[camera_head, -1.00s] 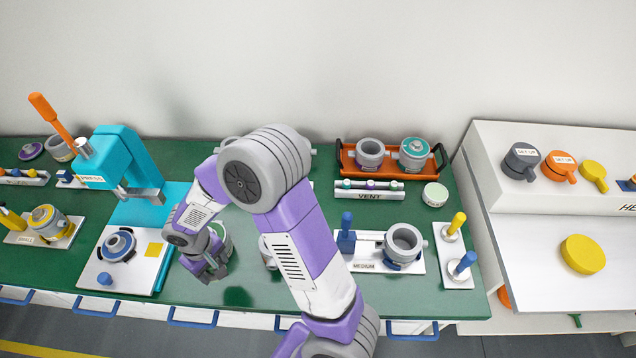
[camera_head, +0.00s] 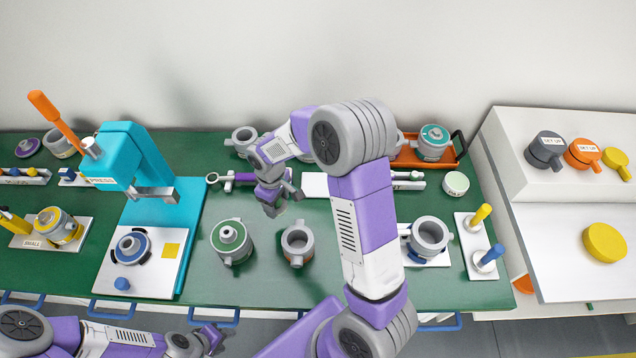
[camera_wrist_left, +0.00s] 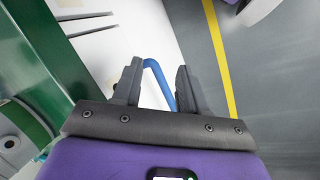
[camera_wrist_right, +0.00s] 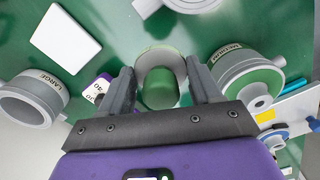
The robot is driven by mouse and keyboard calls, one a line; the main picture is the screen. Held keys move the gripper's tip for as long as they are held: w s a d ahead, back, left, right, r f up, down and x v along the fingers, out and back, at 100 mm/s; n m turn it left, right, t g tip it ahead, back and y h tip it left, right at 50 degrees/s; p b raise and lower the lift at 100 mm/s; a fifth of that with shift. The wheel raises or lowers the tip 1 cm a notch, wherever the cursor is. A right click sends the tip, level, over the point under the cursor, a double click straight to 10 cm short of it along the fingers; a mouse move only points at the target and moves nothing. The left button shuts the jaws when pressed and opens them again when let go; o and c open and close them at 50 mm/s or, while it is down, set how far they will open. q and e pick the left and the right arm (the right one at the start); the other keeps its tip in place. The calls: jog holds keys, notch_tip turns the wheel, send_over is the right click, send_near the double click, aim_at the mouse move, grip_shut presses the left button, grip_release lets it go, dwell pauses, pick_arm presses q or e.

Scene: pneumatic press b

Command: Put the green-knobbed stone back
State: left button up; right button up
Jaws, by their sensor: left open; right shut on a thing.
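My right gripper (camera_head: 284,202) is shut on the green-knobbed stone, above the middle of the bench. In the right wrist view the green knob (camera_wrist_right: 160,88) sits between the fingers, with a round grey disc behind it. In the head view the stone is hard to make out against the gripper. A grey pot with a green top (camera_head: 231,240) stands in front and to the left of it. My left gripper (camera_head: 212,338) is open and empty at the bench's front edge. A blue handle (camera_wrist_left: 160,85) shows beyond its fingers in the left wrist view.
An open grey pot (camera_head: 298,246) stands beside the green-topped one. The press (camera_head: 131,155) and its white plate (camera_head: 150,275) are at left. A white plate (camera_head: 315,187) lies right of my right gripper. An orange tray (camera_head: 410,160) stands at back right.

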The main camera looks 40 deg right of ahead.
jog(key=w+d+n, duration=0.3)
jog(key=d+n, duration=0.3)
jog(key=d, duration=0.2)
jog(key=r+n, duration=0.2)
jog(key=n, duration=0.6)
send_over(316, 184)
jog(key=shift+f, duration=0.2)
notch_tip(316, 184, down, 10)
jog(key=shift+d+r, duration=0.1)
jog(key=shift+r, duration=0.1)
jog(key=shift+f+b, duration=0.3)
jog(key=shift+b, duration=0.25)
jog(key=o, duration=1.6)
